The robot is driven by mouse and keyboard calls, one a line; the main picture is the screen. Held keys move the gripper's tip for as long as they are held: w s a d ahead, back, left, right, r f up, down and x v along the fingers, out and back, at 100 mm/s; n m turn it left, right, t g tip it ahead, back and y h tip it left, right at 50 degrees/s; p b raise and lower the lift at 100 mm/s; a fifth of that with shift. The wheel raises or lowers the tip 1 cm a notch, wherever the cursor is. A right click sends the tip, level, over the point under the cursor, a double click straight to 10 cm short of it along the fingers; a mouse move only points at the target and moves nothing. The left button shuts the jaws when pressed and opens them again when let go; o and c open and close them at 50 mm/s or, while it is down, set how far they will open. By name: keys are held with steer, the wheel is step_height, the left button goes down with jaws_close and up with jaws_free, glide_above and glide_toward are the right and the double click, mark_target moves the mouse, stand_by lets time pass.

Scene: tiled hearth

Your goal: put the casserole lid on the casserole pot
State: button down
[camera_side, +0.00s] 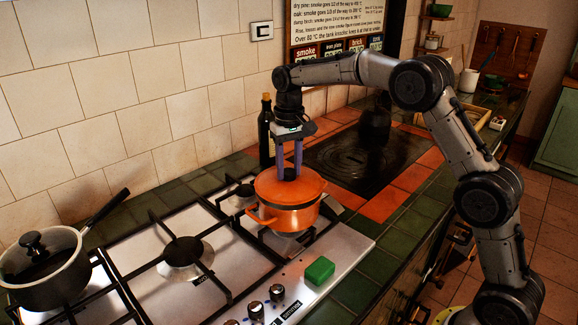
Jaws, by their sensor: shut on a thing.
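The orange casserole pot (284,217) stands on the back right burner area of the gas hob. The orange casserole lid (268,188) is over the pot's mouth and looks level. I cannot tell from this view whether it rests fully on the rim. My gripper (289,174) points straight down above the lid, with its fingers shut on the lid's dark knob (289,173). The fingers partly hide the knob.
A grey saucepan (45,262) with a long black handle stands at the hob's left. A dark bottle (266,133) stands close behind the pot, near my gripper. A green sponge (319,270) lies on the hob's front edge. A dark hot plate (360,155) lies to the right.

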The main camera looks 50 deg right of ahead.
steer(key=shift+f, duration=0.8)
stand_by(0.6)
steer(key=shift+c, duration=2.3)
jaws_free()
steer(key=shift+o, duration=0.6)
steer(key=shift+f, duration=0.2)
step_height(320, 180, up, 14)
